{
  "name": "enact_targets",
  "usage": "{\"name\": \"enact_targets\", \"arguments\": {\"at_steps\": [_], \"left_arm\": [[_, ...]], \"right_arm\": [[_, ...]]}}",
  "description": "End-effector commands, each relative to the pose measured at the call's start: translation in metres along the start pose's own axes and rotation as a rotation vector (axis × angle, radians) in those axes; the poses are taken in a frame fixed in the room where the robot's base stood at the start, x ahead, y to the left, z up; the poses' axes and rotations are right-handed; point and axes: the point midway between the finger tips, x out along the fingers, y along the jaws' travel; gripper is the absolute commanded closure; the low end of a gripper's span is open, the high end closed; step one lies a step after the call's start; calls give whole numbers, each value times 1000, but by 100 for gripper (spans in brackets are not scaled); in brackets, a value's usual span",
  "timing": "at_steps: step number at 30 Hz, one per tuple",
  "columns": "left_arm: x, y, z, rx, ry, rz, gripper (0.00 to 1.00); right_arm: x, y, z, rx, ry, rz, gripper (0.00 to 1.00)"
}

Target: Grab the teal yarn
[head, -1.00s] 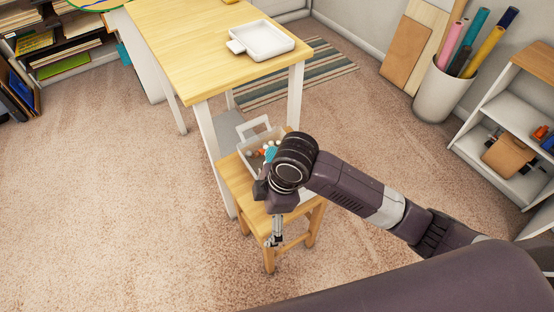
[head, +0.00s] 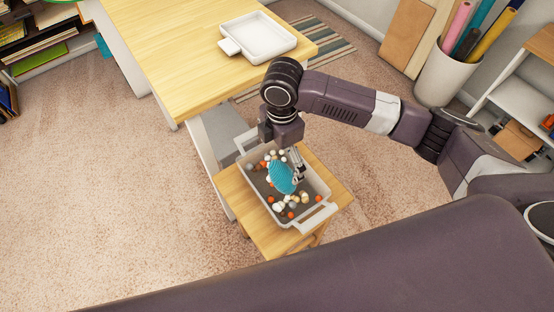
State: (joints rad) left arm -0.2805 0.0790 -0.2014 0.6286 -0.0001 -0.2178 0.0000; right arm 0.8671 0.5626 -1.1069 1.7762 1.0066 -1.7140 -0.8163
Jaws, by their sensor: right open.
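The teal yarn (head: 280,178) is a striped ball in a light grey bin (head: 311,219) on a wooden stool. It lies among several small white, orange and brown balls. My right gripper (head: 294,172) points down into the bin, open, right beside the yarn at its right side. I cannot tell whether a finger touches the yarn. My left gripper is not in view.
The bin stands on the wooden stool (head: 233,190). A wooden table (head: 180,60) with a white tray (head: 257,38) is just behind it. A white container (head: 443,80) of rolls and a white shelf stand at the right. Carpet on the left is clear.

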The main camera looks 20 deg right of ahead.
Motion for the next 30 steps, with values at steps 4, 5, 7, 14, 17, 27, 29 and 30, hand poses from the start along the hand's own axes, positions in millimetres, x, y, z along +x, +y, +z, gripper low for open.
{"name": "enact_targets", "arguments": {"at_steps": [4,5,7,14,17,27,29,30], "left_arm": [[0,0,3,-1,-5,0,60],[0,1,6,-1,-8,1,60],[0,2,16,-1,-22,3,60],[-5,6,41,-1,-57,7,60],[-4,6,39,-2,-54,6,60],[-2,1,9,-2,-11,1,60],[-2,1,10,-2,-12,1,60],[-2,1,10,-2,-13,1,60]], "right_arm": [[14,-2,1,-1,-1,-5,0],[18,-2,0,-1,0,-5,0],[25,-2,1,0,-1,-4,0],[56,-9,6,0,-1,-4,0],[70,-9,5,-1,0,-3,0],[77,-8,5,-1,-1,0,1],[77,-8,5,-1,-1,0,8],[77,-8,5,-1,-1,0,12]]}}
